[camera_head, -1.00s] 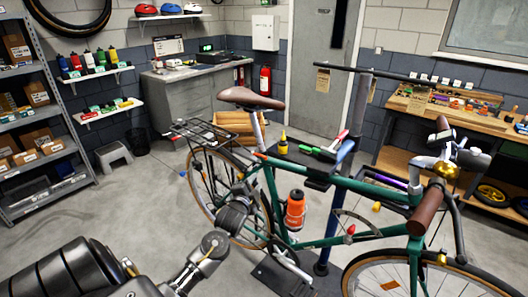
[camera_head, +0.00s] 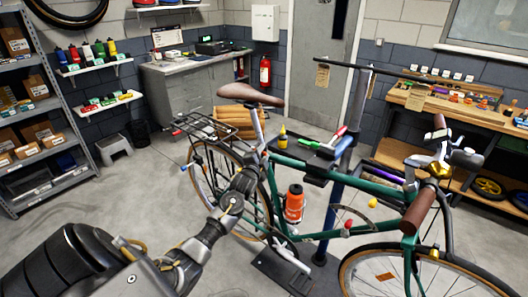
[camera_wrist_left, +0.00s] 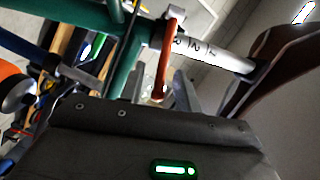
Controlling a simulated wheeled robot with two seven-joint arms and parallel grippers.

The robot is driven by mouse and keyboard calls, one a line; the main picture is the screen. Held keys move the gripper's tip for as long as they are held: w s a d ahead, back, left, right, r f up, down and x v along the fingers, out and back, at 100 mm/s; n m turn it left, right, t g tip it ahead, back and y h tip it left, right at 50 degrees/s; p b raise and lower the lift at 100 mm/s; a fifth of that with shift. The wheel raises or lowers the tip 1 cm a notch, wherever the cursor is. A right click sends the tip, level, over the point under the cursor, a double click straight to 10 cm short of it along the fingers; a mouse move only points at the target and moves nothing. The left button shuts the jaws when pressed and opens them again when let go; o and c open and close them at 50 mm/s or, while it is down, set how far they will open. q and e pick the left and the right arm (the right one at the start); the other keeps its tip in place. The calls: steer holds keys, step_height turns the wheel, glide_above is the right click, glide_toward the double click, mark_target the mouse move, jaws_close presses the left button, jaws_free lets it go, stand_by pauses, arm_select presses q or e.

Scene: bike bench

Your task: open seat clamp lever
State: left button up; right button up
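The seat clamp lever (camera_wrist_left: 164,68) is a narrow orange-red bar in the left wrist view. It hangs from the clamp at the joint of the green frame (camera_wrist_left: 122,65) and the silver seat post (camera_wrist_left: 215,54). My left gripper (camera_head: 255,158) is right by this joint, below the brown saddle (camera_head: 250,94). In the left wrist view its grey fingers (camera_wrist_left: 162,88) are apart, and the lever's lower end appears between them. I cannot tell if either finger touches the lever. In the head view the gripper largely hides the lever. My right gripper is out of view.
The bike stands on a repair stand (camera_head: 338,190) with a small tool tray (camera_head: 305,155) beside the seat post. An orange bottle (camera_head: 294,204) sits low on the frame. The rear wheel (camera_head: 205,180) is close to my left arm. Open floor lies to the left.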

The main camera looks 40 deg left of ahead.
arm_select(q)
steer(key=shift+w+a, duration=0.15)
steer(key=shift+w, duration=0.3)
jaws_close()
